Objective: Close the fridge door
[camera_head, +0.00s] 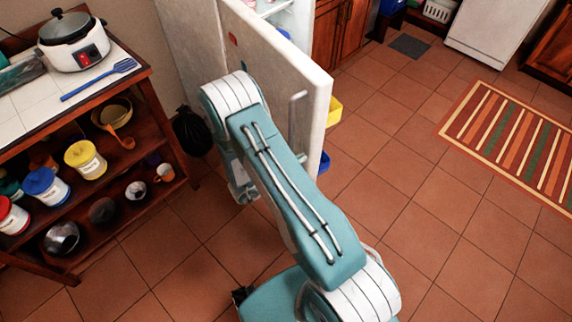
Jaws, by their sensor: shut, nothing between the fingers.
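The fridge door (270,62) is a whitish panel that stands swung open, with a vertical handle (298,120) on its face near the right edge. Bright shelves inside the fridge (290,15) show behind the door's top edge. My teal and white arm rises from the bottom of the view to a bent elbow in front of the door's face. Part of its far section shows low beside the door, under the elbow. My gripper's fingers cannot be made out; the upper arm covers that area. I cannot tell whether the arm touches the door.
A wooden shelf unit (140,95) with a rice cooker (75,40), blue spatula (98,80) and several jars stands at left. A black bag (192,132) hangs between it and the door. Yellow and blue bins show past the door's edge. Tiled floor and a striped rug (515,140) lie open at right.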

